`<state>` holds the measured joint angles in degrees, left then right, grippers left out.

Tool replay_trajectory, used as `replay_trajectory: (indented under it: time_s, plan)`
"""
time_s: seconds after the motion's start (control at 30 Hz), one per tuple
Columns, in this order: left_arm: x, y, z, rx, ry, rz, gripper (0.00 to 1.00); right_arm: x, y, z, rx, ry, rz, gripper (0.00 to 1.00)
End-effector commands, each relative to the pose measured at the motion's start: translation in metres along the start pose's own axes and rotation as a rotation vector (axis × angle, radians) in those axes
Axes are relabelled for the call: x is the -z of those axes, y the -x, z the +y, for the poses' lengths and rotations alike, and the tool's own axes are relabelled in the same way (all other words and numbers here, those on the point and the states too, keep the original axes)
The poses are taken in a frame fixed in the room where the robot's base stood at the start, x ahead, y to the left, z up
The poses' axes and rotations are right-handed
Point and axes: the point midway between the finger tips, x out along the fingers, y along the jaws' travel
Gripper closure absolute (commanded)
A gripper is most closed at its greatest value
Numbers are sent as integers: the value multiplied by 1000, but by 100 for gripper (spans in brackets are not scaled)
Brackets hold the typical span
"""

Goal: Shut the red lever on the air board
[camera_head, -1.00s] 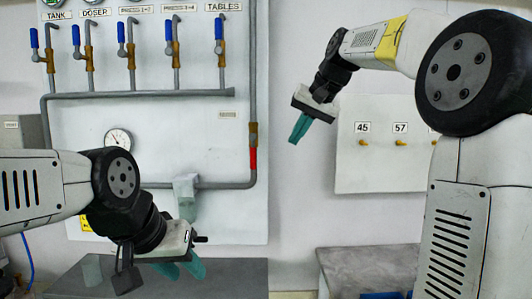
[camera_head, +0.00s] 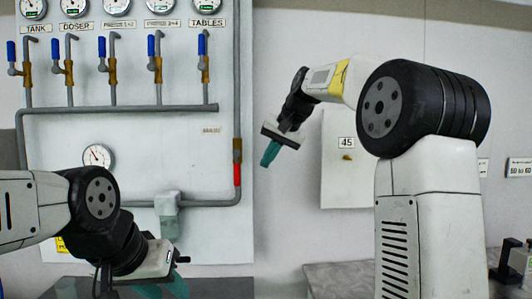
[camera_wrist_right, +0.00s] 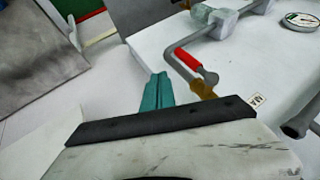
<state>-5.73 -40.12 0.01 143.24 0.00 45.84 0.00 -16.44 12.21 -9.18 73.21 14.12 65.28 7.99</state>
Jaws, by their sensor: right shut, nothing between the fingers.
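The red lever (camera_head: 237,173) is on the vertical pipe at the right side of the white air board (camera_head: 200,235). It hangs down in line with the pipe, below its brass valve (camera_head: 237,150). In the right wrist view the red lever (camera_wrist_right: 189,62) lies along the grey pipe, beyond the fingertips. My right gripper (camera_head: 265,165) is shut and empty, to the right of the lever and apart from it. Its teal fingers (camera_wrist_right: 157,85) show in the wrist view. My left gripper (camera_head: 165,288) is low at the left, its fingers partly cut off by the frame edge.
Several blue-handled valves (camera_head: 102,50) and gauges line the board's top. A round gauge (camera_head: 98,157) sits lower left. A peg panel (camera_head: 345,170) is on the wall right of my right gripper. A grey table (camera_head: 325,280) stands below.

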Motion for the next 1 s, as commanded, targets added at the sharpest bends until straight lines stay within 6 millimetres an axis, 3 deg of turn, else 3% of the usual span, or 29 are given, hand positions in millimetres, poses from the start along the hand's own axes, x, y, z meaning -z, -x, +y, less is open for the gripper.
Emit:
replay_trajectory:
  time_s: [0.23, 0.5, 1.0]
  plan:
    - [0, 0, 0, 0, 0, 0, 64, -1, -52, -2, 1, 1, -2, 100]
    - [0, 0, 0, 0, 0, 0, 64, 0, -64, -32, 1, 1, 1, 100]
    - [0, 0, 0, 0, 0, 0, 64, 1, -66, -35, 4, -2, 1, 100]
